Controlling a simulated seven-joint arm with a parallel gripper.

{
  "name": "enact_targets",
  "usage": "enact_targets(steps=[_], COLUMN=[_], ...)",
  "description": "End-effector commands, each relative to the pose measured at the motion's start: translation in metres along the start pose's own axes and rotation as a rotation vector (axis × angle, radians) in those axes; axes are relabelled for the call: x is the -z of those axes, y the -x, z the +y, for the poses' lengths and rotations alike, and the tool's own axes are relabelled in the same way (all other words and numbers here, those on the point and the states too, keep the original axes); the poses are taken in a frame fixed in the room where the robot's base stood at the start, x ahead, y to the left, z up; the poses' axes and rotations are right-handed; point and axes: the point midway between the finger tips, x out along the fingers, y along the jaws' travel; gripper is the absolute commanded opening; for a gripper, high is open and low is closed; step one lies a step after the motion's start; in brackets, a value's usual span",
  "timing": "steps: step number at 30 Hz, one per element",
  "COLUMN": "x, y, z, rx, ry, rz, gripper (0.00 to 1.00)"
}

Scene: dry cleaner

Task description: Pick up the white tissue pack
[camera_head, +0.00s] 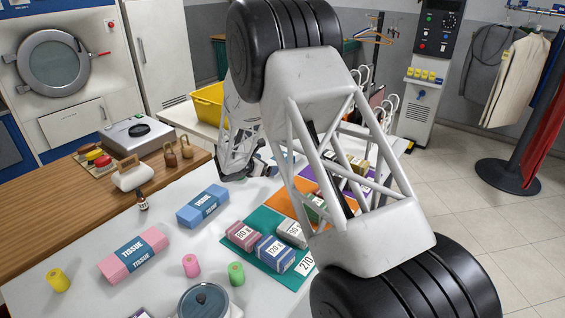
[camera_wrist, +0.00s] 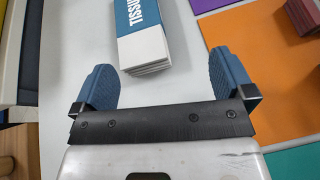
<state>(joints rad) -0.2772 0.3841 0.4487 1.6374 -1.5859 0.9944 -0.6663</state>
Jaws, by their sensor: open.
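The white tissue pack (camera_wrist: 148,48) shows in the wrist view, with a dark blue label band reading TISSUE and a pale, layered near end. It runs away from me past the top edge. My gripper (camera_wrist: 165,80) is open, its two blue fingers spread wide. The pack's near end lies roughly centred between and just beyond the fingertips, with a gap on each side. In the head view my gripper (camera_head: 248,170) is low over the white table, behind my arm. The white pack is mostly or wholly hidden there.
A blue tissue pack (camera_head: 203,206) and a pink one (camera_head: 133,255) lie on the table's near left. Numbered bundles sit on a teal mat (camera_head: 262,222); orange (camera_head: 283,203) and purple mats lie beyond. A yellow basket (camera_head: 208,103) stands behind. Thread spools are at the front.

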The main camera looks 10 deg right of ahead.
Motion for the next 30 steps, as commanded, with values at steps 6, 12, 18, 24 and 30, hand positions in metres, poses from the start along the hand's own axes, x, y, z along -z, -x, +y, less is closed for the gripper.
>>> enact_targets(steps=[6,12,18,24,30], x=[0.029,0.036,0.036,0.035,0.034], y=[-0.009,-0.012,-0.012,-0.016,-0.032], z=[0.024,0.029,0.029,0.029,0.03], rx=[-0.047,-0.059,-0.059,-0.057,-0.057], ry=[0.092,0.115,0.114,0.113,0.112], rz=[-0.029,-0.037,-0.037,-0.037,-0.038], gripper=[1.0,1.0,1.0,1.0,1.0])
